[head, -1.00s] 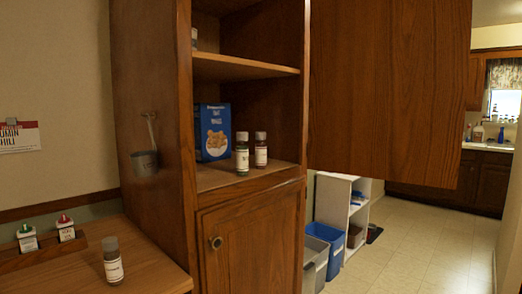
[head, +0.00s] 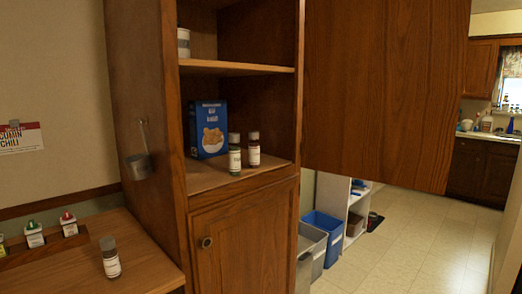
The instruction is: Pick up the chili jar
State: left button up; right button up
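Several small jars with white labels are in view; the labels are too small to read, so I cannot tell which is the chili jar. Two jars stand side by side on the open cabinet's lower shelf: a greenish one (head: 234,155) and a reddish-brown one (head: 254,150). A grey-lidded jar (head: 110,258) stands alone on the wooden counter. In a wooden rack at the left are a green-topped container (head: 34,234) and a red-topped one (head: 68,224). Neither gripper is in view.
A blue box (head: 208,130) stands beside the shelf jars, and a white can (head: 184,43) on the shelf above. The cabinet door (head: 385,90) hangs open to the right. A wall note (head: 22,139) reads "CUMIN CHILI". Bins (head: 321,232) stand on the floor; floor at right is clear.

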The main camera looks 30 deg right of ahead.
aim_at(253, 144)
jog(key=l, duration=0.65)
jog(key=i+l, duration=0.15)
jog(key=l, duration=1.2)
